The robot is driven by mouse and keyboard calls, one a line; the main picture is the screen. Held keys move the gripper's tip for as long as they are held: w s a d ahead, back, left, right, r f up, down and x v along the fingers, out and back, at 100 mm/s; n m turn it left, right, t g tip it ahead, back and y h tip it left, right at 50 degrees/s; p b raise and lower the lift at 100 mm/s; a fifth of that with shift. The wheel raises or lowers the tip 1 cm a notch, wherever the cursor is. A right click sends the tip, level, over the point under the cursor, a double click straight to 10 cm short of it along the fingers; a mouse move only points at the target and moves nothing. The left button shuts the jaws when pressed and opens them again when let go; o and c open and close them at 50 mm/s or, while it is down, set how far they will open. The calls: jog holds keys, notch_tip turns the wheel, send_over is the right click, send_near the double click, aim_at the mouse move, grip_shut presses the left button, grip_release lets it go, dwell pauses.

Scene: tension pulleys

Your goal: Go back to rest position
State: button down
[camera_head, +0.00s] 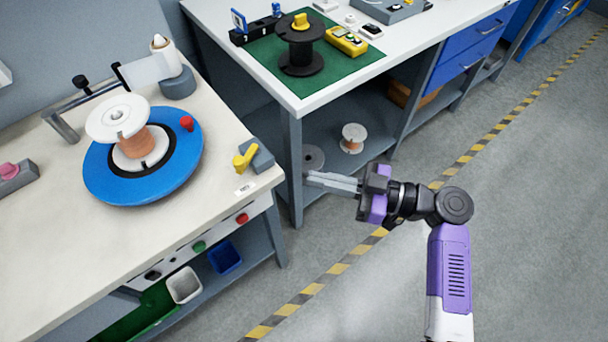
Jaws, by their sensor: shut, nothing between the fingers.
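My gripper (312,179) is shut and empty. It is held out over the floor, in front of the gap where the two benches meet, with its fingers pointing left. My purple and black arm reaches up to it from the lower right. On the left bench (60,250), a white-flanged spool with copper-coloured wire (137,141) sits on a blue round turntable (100,185) with a red knob (187,123). My gripper is apart from these things.
A yellow lever (244,158) on a grey block stands at the left bench's right corner. The back bench (222,15) holds a black spool (300,50) on a green mat (354,66). A small spool (353,138) lies on its lower shelf. The floor at right is clear, with a striped line (340,268).

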jog(key=shift+s+d, duration=0.1)
jog(key=shift+d, duration=0.2)
